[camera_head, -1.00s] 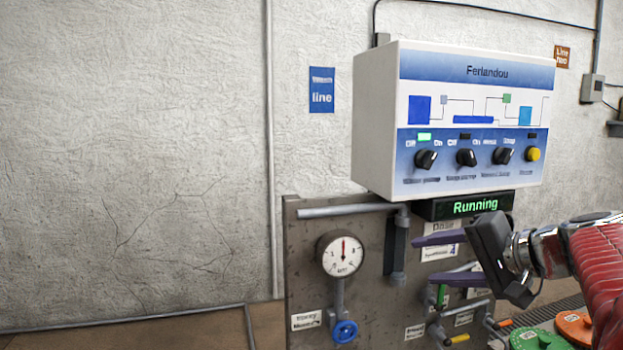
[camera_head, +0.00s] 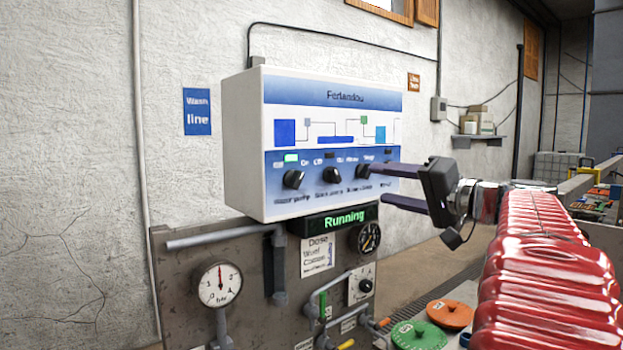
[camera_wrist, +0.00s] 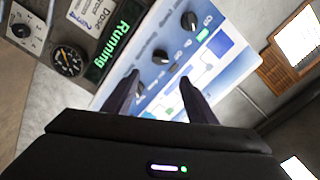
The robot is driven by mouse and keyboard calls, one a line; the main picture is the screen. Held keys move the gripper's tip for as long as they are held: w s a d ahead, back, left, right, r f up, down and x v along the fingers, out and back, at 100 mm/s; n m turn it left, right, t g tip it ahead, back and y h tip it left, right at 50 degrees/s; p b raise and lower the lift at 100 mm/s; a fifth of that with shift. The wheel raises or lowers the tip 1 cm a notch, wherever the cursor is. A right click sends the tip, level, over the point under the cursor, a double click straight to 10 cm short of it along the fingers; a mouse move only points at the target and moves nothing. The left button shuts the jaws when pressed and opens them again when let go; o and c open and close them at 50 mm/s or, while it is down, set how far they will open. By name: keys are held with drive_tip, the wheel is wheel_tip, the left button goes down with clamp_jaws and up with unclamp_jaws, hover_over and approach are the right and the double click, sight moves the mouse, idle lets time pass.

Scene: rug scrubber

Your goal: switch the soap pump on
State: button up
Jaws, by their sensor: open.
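The white and blue control box (camera_head: 242,145) hangs on the wall. Its soap pump knob (camera_head: 331,175) is the black second knob from the left; the lamp above it is dark. My gripper (camera_head: 380,184) is open and empty in front of the box's right side, its fingers pointing left. In the head view its upper fingertip overlaps the third knob (camera_head: 362,171); contact cannot be told. In the wrist view the soap pump knob (camera_wrist: 160,57) shows beyond the gap between my fingertips (camera_wrist: 158,78).
The water pump knob (camera_head: 293,179) is left of the soap knob, under a lit green lamp (camera_head: 291,158). A "Running" display (camera_head: 344,219) sits below the box. A pressure gauge (camera_head: 220,285), pipes and a round dial (camera_head: 369,238) are lower down.

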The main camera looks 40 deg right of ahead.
sight(338, 177)
drive_tip(key=w, duration=1.3)
drive_tip(key=shift+w+a, duration=0.2)
drive_tip(key=shift+w, duration=0.05)
drive_tip(key=shift+c, duration=0.2)
